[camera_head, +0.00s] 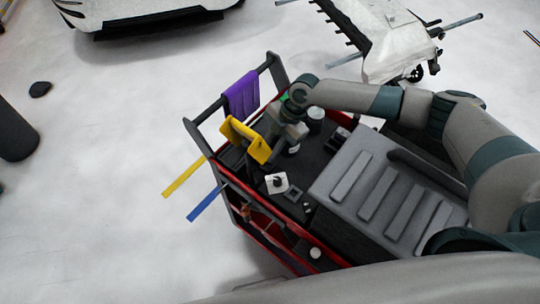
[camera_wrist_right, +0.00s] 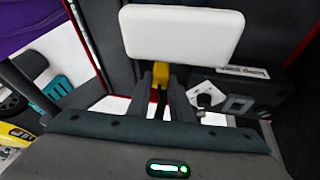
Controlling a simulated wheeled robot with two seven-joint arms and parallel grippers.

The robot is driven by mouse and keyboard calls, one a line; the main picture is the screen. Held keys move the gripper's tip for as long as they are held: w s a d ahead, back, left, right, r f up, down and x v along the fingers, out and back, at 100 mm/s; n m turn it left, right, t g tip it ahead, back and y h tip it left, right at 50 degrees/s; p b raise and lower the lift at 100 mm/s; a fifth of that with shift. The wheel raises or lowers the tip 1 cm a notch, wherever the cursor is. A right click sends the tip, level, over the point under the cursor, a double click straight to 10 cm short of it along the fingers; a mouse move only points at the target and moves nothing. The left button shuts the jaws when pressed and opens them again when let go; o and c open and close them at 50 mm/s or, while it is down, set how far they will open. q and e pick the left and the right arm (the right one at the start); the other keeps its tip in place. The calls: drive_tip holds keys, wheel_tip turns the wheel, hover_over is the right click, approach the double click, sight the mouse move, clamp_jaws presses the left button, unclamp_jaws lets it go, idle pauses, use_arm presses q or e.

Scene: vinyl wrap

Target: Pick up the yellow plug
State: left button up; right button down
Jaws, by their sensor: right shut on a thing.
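The yellow plug (camera_wrist_right: 161,74) shows in the right wrist view as a small yellow piece between my right gripper's fingertips (camera_wrist_right: 161,84). The right gripper is shut on it. The lower part of the plug is hidden by the fingers. A white rounded block (camera_wrist_right: 183,33) lies just beyond the plug; I cannot tell if they touch. In the head view my right arm reaches in from the right, and the right gripper (camera_head: 290,137) is over the cart's far left part; the plug cannot be made out there. My left gripper is not in view.
The dark cart (camera_head: 318,167) has red edges and a raised handle. A purple cloth (camera_head: 241,95) and a yellow cloth (camera_head: 246,139) hang beside the gripper. A white card with a dark knob (camera_head: 277,183) and a grey ribbed case (camera_head: 385,195) are on top. Open floor lies left.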

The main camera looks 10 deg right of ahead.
wheel_tip(320, 180, up, 5)
drive_tip(key=shift+r+b, duration=0.15)
drive_tip(key=shift+b, duration=0.8)
drive_tip(key=shift+r, duration=0.7)
